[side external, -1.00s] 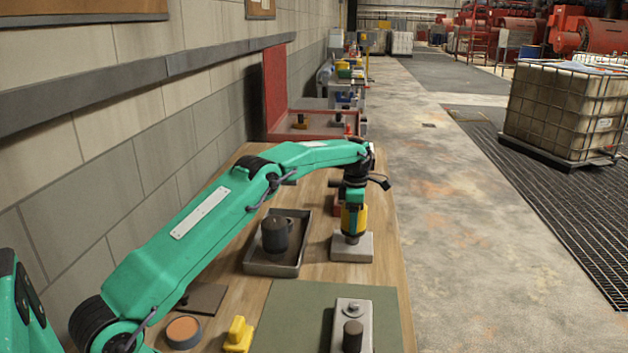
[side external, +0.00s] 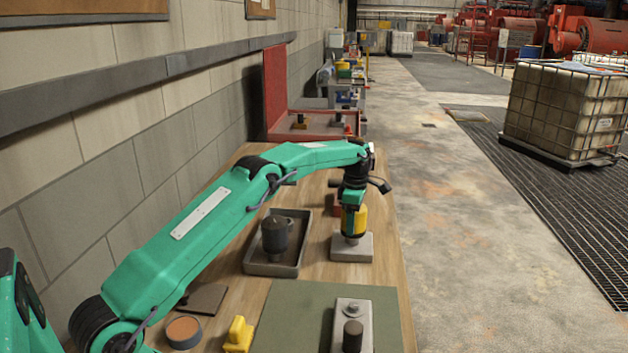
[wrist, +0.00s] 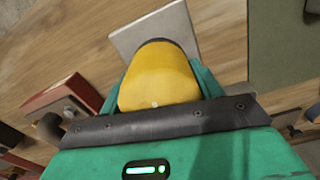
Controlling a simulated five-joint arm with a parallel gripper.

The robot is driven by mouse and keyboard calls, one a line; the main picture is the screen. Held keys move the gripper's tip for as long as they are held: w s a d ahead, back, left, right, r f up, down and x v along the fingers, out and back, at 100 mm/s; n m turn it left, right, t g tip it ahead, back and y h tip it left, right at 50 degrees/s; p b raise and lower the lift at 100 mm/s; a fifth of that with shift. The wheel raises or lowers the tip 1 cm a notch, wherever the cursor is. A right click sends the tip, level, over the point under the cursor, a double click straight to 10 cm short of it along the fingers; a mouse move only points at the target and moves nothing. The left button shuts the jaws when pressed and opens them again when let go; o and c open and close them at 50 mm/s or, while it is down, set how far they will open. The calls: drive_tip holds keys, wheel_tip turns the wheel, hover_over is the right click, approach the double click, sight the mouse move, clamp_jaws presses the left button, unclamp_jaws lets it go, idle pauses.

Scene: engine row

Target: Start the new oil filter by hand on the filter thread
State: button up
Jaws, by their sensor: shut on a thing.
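The yellow oil filter (side external: 351,222) is upright between the fingers of my gripper (side external: 354,206), which is shut on it. Its lower end is at the top of a pale grey block (side external: 362,249) on the bench; whether the threads are engaged is hidden. In the wrist view the filter (wrist: 158,80) fills the space between the green fingers, with the block (wrist: 127,42) behind its far end. The thread itself is hidden under the filter.
A grey tray (side external: 262,269) holding a dark cylinder (side external: 275,234) is left of the block. A green mat (side external: 285,320) with a metal plate (side external: 340,309) lies nearer. A yellow piece (side external: 239,335) and a round tub (side external: 184,331) stand front left. A red item is behind the block.

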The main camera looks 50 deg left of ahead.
drive_tip(key=shift+m, duration=0.6)
drive_tip(key=o, duration=1.3)
drive_tip(key=shift+r, duration=3.85)
drive_tip(key=shift+r, duration=0.15)
